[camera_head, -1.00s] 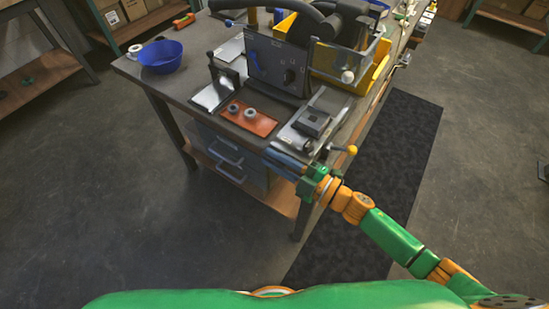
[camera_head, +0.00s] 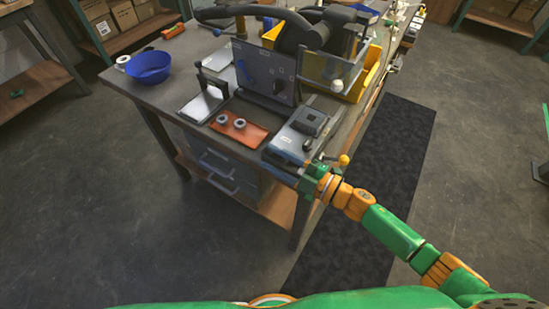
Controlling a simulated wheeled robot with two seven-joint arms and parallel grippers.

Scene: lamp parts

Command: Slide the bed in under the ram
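The bed (camera_head: 292,137) is a flat grey metal slide with a dark block (camera_head: 311,121) on top. It lies at the front right corner of the workbench, partly in front of the clear guard (camera_head: 336,72) of the dark press (camera_head: 313,33). The ram itself is not clearly visible behind the guard and the dark panel (camera_head: 265,71). My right gripper (camera_head: 287,158) is at the bed's front end, close to or touching it; whether its fingers are open or shut is too small to tell. My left gripper is out of view.
An orange tray (camera_head: 257,138) with two grey rings sits left of the bed. A yellow-knobbed lever (camera_head: 343,160) stands near the bed's right front. A blue bowl (camera_head: 148,67) is at the bench's left end.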

